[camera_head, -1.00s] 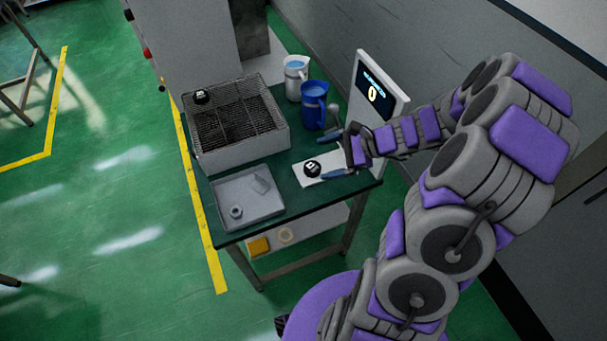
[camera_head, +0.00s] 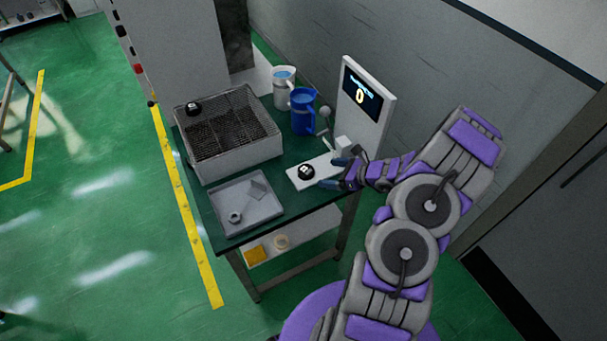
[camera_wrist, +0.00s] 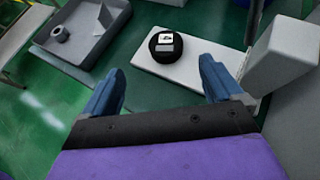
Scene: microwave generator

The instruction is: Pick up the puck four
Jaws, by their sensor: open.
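A small black puck with a white label (camera_head: 306,171) rests on a white plate (camera_head: 325,177) at the front right of the green table. In the wrist view the puck (camera_wrist: 166,46) sits ahead of and between my two blue fingers, and its label is too small to read surely. My gripper (camera_head: 332,171) is open and empty, just right of the puck, apart from it. A second black puck (camera_head: 193,108) lies on the mesh of the grey box, at its far left; its label is unreadable.
A grey tray (camera_head: 268,212) with a small ring and a flat piece lies left of the plate. The wire-topped box (camera_head: 240,160), a white jug (camera_head: 285,78), a blue jug (camera_head: 303,112) and a display panel (camera_head: 372,88) stand behind. A white block (camera_wrist: 281,54) is close right of my fingers.

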